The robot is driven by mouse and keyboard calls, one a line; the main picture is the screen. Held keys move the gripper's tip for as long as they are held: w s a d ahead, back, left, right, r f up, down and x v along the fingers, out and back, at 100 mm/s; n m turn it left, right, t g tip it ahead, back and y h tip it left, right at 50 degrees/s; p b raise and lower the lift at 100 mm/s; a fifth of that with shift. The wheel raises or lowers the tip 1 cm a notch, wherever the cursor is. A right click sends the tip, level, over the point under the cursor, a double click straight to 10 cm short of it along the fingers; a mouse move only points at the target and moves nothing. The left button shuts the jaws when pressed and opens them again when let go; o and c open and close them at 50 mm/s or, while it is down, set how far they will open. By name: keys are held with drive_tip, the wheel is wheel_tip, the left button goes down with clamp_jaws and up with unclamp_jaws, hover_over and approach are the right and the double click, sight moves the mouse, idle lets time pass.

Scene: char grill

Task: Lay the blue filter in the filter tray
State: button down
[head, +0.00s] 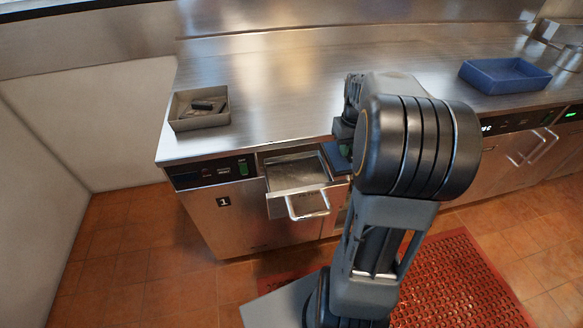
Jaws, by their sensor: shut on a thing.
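The filter tray (290,172) looks like the metal drawer pulled open from the front of the unit marked 1, with its wire handle (308,205) sticking out. Its visible inside looks bare. My gripper (343,132) is at the right side of the open drawer, near the counter's front edge, largely hidden by my arm. It is shut on a dark blue flat piece, which appears to be the blue filter (336,158). Only a part of the filter shows, beside the drawer's right edge. I cannot tell whether it touches the drawer.
A grey bin (173,113) with dark pieces in it stands at the counter's left end. An empty-looking blue tray (505,87) sits at the right. The steel counter (270,75) between them is clear. A red mat (465,275) lies on the tiled floor.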

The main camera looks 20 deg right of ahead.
drive_tip(key=w+a+f, duration=0.2)
drive_tip(key=a, duration=0.1)
drive_tip(key=w+a+f, duration=0.2)
drive_tip(key=a+f, duration=0.1)
drive_tip(key=w+a+f, duration=0.3)
drive_tip(key=a, duration=0.1)
drive_tip(key=shift+a, duration=0.1)
drive_tip(key=shift+w+a+f, duration=0.4)
drive_tip(key=shift+a+f, duration=0.05)
drive_tip(key=shift+f, duration=0.25)
drive_tip(key=shift+w+a+f, duration=0.1)
drive_tip(key=shift+f, duration=1.55)
drive_tip(key=shift+f, duration=0.2)
drive_tip(key=c, duration=1.1)
unclamp_jaws()
